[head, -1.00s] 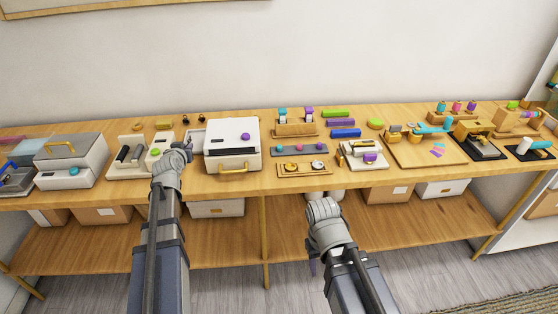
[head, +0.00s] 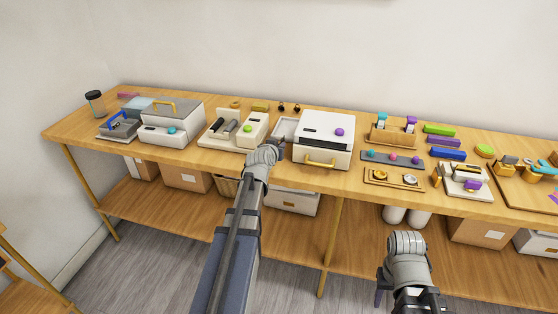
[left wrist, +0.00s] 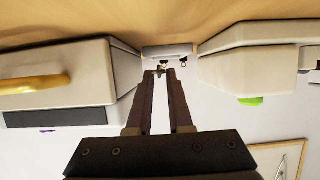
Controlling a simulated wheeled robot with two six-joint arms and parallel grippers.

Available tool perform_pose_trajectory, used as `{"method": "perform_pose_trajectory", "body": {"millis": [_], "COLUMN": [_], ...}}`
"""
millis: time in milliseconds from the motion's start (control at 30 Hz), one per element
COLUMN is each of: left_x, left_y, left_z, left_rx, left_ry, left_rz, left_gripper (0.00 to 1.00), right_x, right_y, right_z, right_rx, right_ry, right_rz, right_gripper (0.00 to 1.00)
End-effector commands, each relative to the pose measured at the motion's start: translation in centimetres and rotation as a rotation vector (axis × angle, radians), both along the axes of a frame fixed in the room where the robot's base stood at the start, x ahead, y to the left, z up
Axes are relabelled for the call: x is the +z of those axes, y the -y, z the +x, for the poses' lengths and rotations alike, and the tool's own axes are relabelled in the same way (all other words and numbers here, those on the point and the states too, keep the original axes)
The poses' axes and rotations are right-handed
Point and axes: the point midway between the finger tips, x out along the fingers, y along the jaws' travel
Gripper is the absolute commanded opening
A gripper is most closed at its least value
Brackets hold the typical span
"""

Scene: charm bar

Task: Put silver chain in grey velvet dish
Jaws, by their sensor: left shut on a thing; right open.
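My left gripper (head: 279,143) reaches over the shelf's front edge, just left of the white box with a gold handle. In the left wrist view its fingers (left wrist: 161,74) are shut on a small dark, partly golden thing (left wrist: 160,71); I cannot tell from its look whether it is the silver chain. A shallow pale grey tray (head: 284,127), possibly the grey dish, lies beyond these fingers. It also shows in the left wrist view (left wrist: 167,50). My right gripper (head: 380,296) is open, low in front of the shelf; its fingers are mostly hidden.
The white box (head: 324,139) stands right of the tray. A white unit with a green knob (head: 252,131) stands left of it, leaving a narrow gap. Two small dark pieces (head: 289,107) are behind. A grey tray with a blue item (head: 118,126) lies at the far left.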

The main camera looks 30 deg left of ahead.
Motion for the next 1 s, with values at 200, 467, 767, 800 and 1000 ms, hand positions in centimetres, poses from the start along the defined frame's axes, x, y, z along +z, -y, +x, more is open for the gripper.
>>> {"method": "perform_pose_trajectory", "body": {"millis": [200, 467, 767, 800, 1000], "left_x": [-1.0, -3.8, -3.6, -3.8, -3.9], "left_y": [0.0, 0.0, 0.0, 0.0, 0.0], "left_z": [0.0, 0.0, 0.0, 0.0, 0.0], "left_rx": [0.000, 0.000, 0.000, 0.000, 0.000], "left_ry": [0.000, 0.000, 0.000, 0.000, 0.000], "left_rz": [0.000, 0.000, 0.000, 0.000, 0.000], "left_gripper": [0.00, 0.00, 0.00, 0.00, 0.32], "right_x": [-1.0, -3.8, -3.7, -3.8, -3.9], "right_y": [0.0, 0.0, 0.0, 0.0, 0.0], "right_z": [0.0, 0.0, 0.0, 0.0, 0.0], "right_rx": [0.000, 0.000, 0.000, 0.000, 0.000], "right_ry": [0.000, 0.000, 0.000, 0.000, 0.000], "right_rz": [0.000, 0.000, 0.000, 0.000, 0.000], "right_gripper": [0.50, 0.50, 0.50, 0.50, 0.50]}}
